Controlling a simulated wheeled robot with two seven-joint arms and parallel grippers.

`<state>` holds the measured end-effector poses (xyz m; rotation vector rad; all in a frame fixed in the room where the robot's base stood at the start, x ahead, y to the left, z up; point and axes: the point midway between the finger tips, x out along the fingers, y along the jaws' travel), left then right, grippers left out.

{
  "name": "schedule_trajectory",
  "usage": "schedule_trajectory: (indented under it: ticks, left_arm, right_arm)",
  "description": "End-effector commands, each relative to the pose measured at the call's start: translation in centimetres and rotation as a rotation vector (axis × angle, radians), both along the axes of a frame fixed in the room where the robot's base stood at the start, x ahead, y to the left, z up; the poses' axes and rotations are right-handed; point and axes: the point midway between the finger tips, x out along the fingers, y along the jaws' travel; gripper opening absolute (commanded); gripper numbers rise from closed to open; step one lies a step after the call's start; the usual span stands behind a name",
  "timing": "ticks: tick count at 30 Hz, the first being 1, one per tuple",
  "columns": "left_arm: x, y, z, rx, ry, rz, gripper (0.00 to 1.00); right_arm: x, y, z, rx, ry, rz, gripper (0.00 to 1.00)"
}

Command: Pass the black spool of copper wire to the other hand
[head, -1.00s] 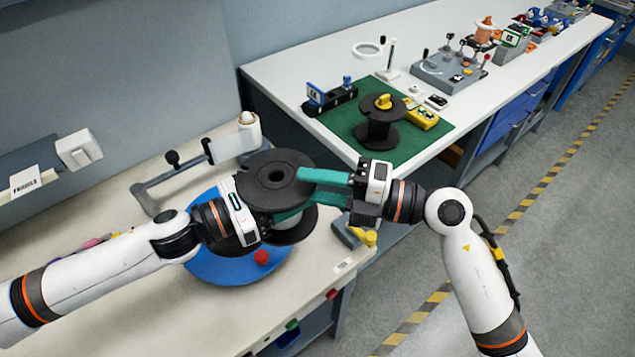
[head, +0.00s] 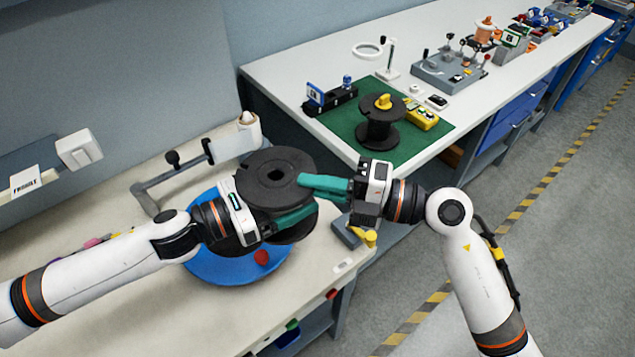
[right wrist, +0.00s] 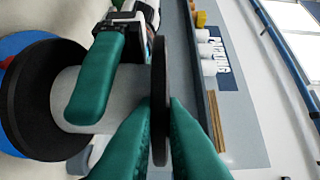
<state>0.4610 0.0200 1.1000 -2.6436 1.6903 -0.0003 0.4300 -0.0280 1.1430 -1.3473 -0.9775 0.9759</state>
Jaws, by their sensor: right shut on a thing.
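The black spool (head: 273,172) is held between my two grippers above the near bench, with its broad black flange facing up. Its pale core (right wrist: 70,85) shows in the right wrist view; I see no copper colour on it. My right gripper (head: 302,181) is shut on the rim of the upper flange (right wrist: 160,85), with one teal finger (right wrist: 120,150) on each face. My left gripper (head: 300,212) reaches in from the left. One of its teal fingers (right wrist: 97,75) lies across the core; the other is hidden, and the grip appears shut around the core.
Below the spool, a blue disc (head: 215,265) with a red knob (head: 262,257) lies on the near bench. A grey stand (head: 175,175) is behind it. Another black spool (head: 380,132) with a yellow knob stands on a green mat (head: 345,115) on the far bench.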

Motion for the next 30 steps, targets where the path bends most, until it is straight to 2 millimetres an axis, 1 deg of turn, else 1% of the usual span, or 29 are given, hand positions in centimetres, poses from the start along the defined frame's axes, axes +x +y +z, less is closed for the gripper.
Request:
schedule_trajectory:
  ticks: [4,7,11,15,21,25,30]
  left_arm:
    - [-0.1,0.3,0.0,0.0,0.001,0.001,0.88]
    - [-0.5,1.1,-0.1,0.001,0.004,0.002,0.88]
    - [-1.4,3.2,-0.2,0.005,0.004,0.003,0.88]
    - [-2.8,6.0,-0.2,0.006,0.005,0.003,0.88]
    - [-4.1,8.9,-0.2,0.003,0.006,0.002,0.88]
    - [-4.6,10.0,-0.1,0.0,0.005,0.002,0.88]
    - [-5.0,10.7,-0.1,0.0,0.007,0.001,0.88]
  right_arm:
    - [0.0,0.0,0.2,0.004,-0.002,-0.001,0.0]
    - [0.0,0.0,0.2,0.004,-0.002,-0.001,0.0]
    - [0.0,0.0,0.2,0.004,-0.002,-0.001,0.0]
    - [0.0,0.0,0.1,0.004,-0.002,-0.001,0.0]
    - [0.0,0.0,0.1,0.004,-0.002,-0.001,0.0]
    - [0.0,0.0,0.2,0.004,-0.002,-0.001,0.0]
    - [0.0,0.0,0.1,0.004,-0.002,-0.001,0.0]
